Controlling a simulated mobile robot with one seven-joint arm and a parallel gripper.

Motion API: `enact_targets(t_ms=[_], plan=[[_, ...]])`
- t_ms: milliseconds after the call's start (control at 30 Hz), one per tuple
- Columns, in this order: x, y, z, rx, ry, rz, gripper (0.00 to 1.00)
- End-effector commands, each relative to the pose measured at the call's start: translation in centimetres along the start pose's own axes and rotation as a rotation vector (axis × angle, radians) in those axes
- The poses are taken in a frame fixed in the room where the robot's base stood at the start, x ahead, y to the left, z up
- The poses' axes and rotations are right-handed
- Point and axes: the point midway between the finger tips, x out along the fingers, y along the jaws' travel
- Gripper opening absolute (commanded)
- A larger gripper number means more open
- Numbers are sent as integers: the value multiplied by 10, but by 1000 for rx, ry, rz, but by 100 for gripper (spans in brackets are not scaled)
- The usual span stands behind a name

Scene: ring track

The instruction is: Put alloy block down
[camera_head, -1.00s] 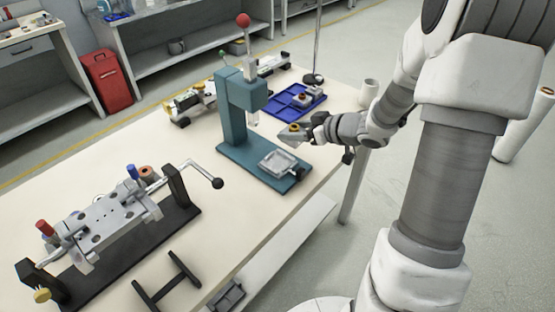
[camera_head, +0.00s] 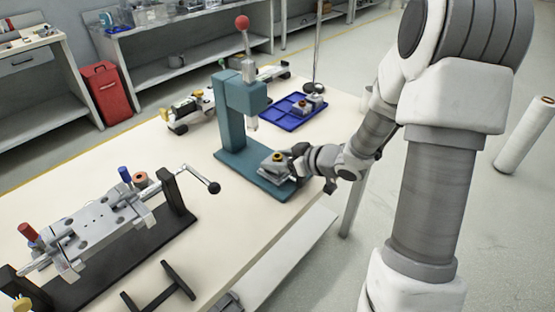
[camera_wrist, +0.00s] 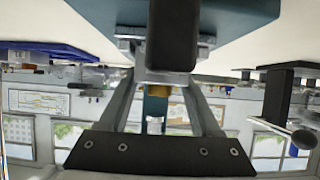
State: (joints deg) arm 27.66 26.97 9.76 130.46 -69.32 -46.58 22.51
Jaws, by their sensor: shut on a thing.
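My gripper (camera_head: 290,161) is shut on the alloy block (camera_head: 277,157), a small grey piece with a yellow ring and dark centre on top. It holds the block over the front part of the teal press base (camera_head: 232,157), below and right of the press head. The square metal holder on that base is mostly hidden by the gripper and block. I cannot tell whether the block touches it. In the wrist view, the teal base (camera_wrist: 240,18) fills the top, and a dark part hides the grip.
The teal press column (camera_head: 238,105) with its red-knobbed lever (camera_head: 242,22) stands close behind the gripper. A blue tray (camera_head: 283,119) with small parts lies behind. A clamp fixture with a crank (camera_head: 213,187) stands at left. The table between is clear.

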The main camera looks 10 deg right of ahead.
Motion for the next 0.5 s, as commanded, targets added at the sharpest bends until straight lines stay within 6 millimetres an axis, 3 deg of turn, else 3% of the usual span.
enact_targets(t_ms=[33,67,100,200,500], plan=[[1,0,2,0,1,0,0],[1,0,2,1,0,0,68],[1,0,2,0,0,0,75],[1,0,2,0,0,0,93],[0,0,0,0,0,0,95]])
